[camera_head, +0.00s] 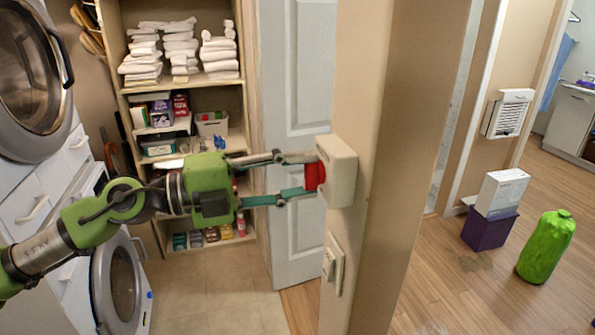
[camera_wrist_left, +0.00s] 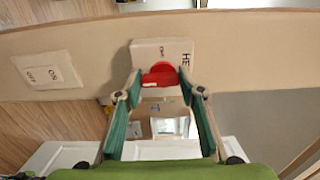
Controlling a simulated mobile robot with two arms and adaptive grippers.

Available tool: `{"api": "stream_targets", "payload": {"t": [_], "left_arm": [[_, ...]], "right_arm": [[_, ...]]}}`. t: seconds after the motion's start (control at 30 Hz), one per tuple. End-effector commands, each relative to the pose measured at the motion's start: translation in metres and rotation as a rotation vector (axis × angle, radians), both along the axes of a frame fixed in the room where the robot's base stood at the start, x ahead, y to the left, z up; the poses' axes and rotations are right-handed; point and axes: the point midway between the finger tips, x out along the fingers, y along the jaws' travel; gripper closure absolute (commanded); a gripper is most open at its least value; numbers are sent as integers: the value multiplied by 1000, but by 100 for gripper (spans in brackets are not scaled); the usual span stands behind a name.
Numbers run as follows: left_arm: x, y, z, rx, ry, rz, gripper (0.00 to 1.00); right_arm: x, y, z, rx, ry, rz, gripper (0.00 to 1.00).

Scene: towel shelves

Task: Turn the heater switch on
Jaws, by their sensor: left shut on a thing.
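The heater switch is a cream box (camera_head: 342,172) on the end of a wall, with a red knob (camera_head: 314,177) on its face. In the left wrist view the box (camera_wrist_left: 150,50) bears partly hidden lettering, and the red knob (camera_wrist_left: 160,75) lies between my fingers. My left gripper (camera_head: 312,174) reaches in from the left, its green-padded fingers above and below the knob. In the left wrist view the gripper (camera_wrist_left: 160,84) is shut on the red knob. My right gripper is out of view.
A light switch plate (camera_head: 334,262) sits below the box. Shelves with folded towels (camera_head: 180,55) stand behind my arm, and washers (camera_head: 122,282) at left. A white vented unit (camera_head: 508,113) hangs on the far wall. A green bag (camera_head: 546,247) and boxes (camera_head: 490,230) stand on the right floor.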

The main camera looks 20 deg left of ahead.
Motion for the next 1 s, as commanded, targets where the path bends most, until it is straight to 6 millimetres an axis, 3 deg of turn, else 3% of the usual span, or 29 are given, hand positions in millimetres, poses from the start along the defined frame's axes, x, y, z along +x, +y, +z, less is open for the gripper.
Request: {"api": "stream_targets", "payload": {"t": [0.3,0.33,0.4,0.77,1.0], "left_arm": [[1,0,1,-7,3,2,86],[1,0,1,-7,3,2,62],[1,0,1,-6,2,2,47],[0,1,0,-3,3,1,47],[-5,11,-3,-3,9,4,47]], "right_arm": [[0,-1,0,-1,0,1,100],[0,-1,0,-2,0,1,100],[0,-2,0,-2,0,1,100],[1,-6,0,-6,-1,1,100],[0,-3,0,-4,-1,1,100]]}}
